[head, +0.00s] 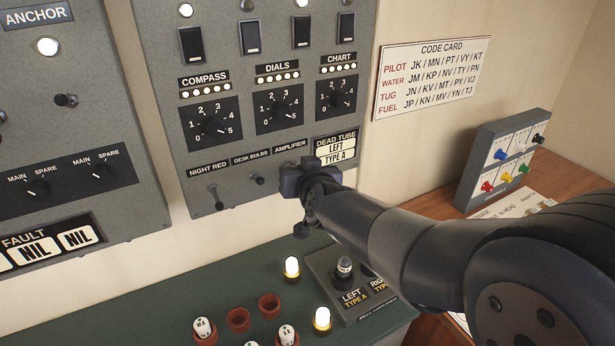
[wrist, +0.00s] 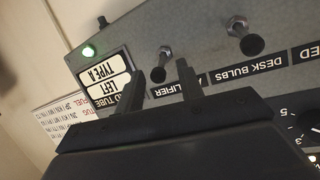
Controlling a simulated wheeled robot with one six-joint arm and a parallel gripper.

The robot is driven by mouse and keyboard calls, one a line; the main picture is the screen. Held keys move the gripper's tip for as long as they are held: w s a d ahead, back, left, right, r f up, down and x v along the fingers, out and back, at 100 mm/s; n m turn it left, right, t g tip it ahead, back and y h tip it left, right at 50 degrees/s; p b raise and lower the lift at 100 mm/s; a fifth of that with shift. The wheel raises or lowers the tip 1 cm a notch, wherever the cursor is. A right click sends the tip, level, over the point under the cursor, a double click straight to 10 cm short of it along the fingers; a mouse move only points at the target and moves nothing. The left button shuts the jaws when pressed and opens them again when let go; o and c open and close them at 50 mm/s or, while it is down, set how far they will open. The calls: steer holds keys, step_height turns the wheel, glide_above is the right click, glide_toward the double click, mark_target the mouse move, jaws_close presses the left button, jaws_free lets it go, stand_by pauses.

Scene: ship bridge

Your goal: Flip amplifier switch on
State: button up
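The amplifier label (head: 290,147) is on the lower right of the grey panel in the head view. My gripper (head: 292,180) is in front of the panel just below it and hides the switch there. In the wrist view, which is upside down, the amplifier switch (wrist: 164,60) is a small dark-tipped toggle on a metal nut. The toggle shows just beyond the gap, apart from the fingers as far as I can tell.
The desk bulbs switch (wrist: 242,37) is close beside it, and the night red switch (head: 216,198) is farther left. A dead tube plate (head: 336,148) is to the right, near a lit green lamp (wrist: 88,50). Lit bulbs (head: 291,267) and a tube tester (head: 350,285) are below.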

steer(key=p+v, duration=0.1)
steer(key=v, duration=0.8)
steer(key=shift+s, duration=0.2)
steer(key=shift+w, duration=0.15)
steer(key=shift+b+x, duration=0.7)
steer(key=shift+x, duration=4.6)
